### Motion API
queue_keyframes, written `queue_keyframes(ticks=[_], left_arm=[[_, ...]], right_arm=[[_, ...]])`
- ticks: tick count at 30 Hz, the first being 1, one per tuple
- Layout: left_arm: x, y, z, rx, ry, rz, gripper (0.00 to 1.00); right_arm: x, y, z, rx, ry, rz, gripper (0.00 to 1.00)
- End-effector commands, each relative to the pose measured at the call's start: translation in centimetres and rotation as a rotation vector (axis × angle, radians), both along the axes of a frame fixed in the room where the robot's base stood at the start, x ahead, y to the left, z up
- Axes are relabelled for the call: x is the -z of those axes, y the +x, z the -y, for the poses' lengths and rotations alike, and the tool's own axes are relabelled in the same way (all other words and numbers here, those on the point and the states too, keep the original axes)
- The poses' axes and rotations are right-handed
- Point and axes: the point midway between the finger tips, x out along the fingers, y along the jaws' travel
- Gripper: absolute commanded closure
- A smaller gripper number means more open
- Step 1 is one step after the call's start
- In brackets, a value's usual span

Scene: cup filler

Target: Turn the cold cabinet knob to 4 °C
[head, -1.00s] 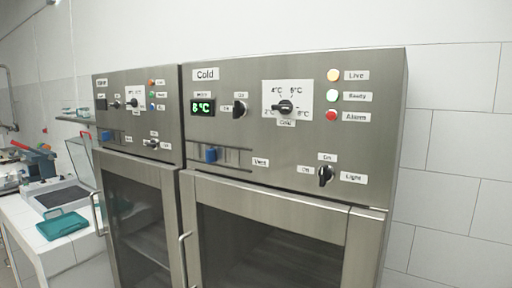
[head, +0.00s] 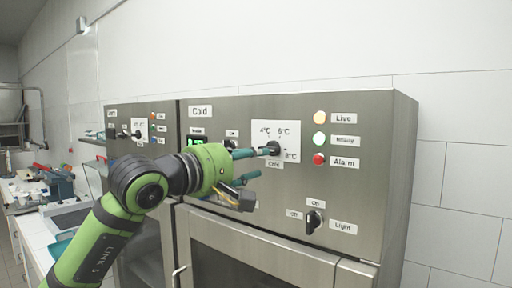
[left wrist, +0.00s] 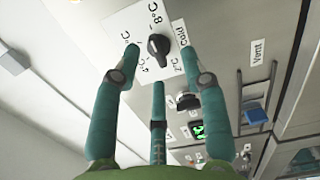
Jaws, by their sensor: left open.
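The cold cabinet knob (head: 273,149) is black and sits on a white dial plate with printed temperatures, on the steel front panel. In the left wrist view the knob (left wrist: 158,46) lies between the spread teal fingertips; its pointer direction is unclear. My left gripper (head: 257,163) is open in front of the dial, from its left side; fingers hide part of the plate. In the left wrist view the open gripper (left wrist: 160,66) shows three fingers, and I see no clear contact with the knob. The green display (head: 196,141) is partly hidden by my arm. My right gripper is out of view.
Live, Ready and Alarm lamps (head: 319,139) are right of the dial. A black Light knob (head: 314,222) sits below them. Another black knob (left wrist: 187,102) and a blue vent slider (left wrist: 254,114) are near the fingers. A second cabinet stands at the left.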

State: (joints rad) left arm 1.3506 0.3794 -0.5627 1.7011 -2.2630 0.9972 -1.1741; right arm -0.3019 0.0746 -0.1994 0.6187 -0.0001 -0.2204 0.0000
Motion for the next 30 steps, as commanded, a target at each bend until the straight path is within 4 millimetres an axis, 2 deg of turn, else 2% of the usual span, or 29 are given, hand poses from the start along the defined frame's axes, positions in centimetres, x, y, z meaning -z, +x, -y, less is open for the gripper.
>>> queue_keyframes(ticks=[1, 5, 16, 21, 29, 30], left_arm=[[-0.9, 0.0, -0.5, -0.034, 0.04, 0.032, 0.56], [-1.8, 0.5, -0.7, -0.067, 0.079, 0.058, 0.56], [-2.0, 4.8, 2.4, -0.064, 0.074, 0.053, 0.56], [-1.6, 5.7, 3.1, -0.064, 0.074, 0.055, 0.56], [-1.4, 5.8, 3.1, -0.064, 0.074, 0.056, 0.56], [-1.5, 5.8, 3.1, -0.064, 0.074, 0.056, 0.68]], right_arm=[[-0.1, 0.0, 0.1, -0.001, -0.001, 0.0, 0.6], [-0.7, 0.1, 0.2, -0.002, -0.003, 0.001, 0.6], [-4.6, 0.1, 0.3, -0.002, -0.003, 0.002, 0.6], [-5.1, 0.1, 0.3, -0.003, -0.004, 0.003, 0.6], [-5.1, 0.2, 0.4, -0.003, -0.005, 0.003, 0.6], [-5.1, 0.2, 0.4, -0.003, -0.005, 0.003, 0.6]])
